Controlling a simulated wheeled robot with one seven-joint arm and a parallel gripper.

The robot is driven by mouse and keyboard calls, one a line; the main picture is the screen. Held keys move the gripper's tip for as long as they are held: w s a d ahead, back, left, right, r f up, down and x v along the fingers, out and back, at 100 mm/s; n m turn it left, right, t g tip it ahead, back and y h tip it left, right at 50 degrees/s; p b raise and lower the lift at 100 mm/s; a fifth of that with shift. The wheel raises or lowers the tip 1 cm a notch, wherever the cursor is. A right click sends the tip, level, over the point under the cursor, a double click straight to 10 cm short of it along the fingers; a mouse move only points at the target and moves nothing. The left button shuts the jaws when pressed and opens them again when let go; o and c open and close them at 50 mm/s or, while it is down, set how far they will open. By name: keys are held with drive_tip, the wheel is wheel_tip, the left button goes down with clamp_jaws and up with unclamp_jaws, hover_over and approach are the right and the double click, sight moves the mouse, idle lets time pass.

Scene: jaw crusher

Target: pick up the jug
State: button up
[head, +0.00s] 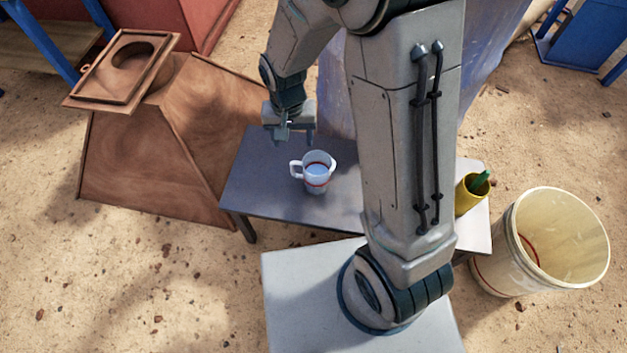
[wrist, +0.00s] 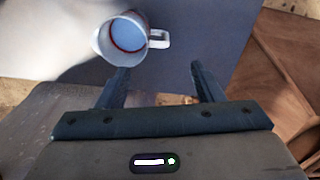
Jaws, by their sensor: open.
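The jug (head: 316,178) is white with a red band and a side handle, and it stands upright on the grey table (head: 258,190). Its inside looks pale blue. In the wrist view the jug (wrist: 121,38) is at the top, left of centre, with its handle pointing right. My gripper (head: 296,138) is open and empty, above and slightly behind the jug in the head view. In the wrist view the two fingers of my gripper (wrist: 160,78) point toward the jug's handle side, apart from it.
A yellow cup (head: 466,198) with a green thing in it stands at the table's right end, partly behind my arm. A large cream bucket (head: 545,245) stands on the ground at right. A brown hopper-like form (head: 150,150) stands left of the table. The table's left part is clear.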

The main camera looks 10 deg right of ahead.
sight(317, 166)
wheel_tip(317, 166, down, 10)
drive_tip(key=b, duration=0.3)
drive_tip(key=shift+d+f+b, duration=0.2)
drive_tip(key=shift+f+b, duration=0.65)
drive_tip(key=shift+f, duration=0.45)
drive_tip(key=shift+d+f+b, duration=0.15)
drive_tip(key=shift+f+b, duration=0.65)
drive_tip(key=shift+f, duration=0.5)
drive_tip(key=shift+r, duration=0.1)
clamp_jaws()
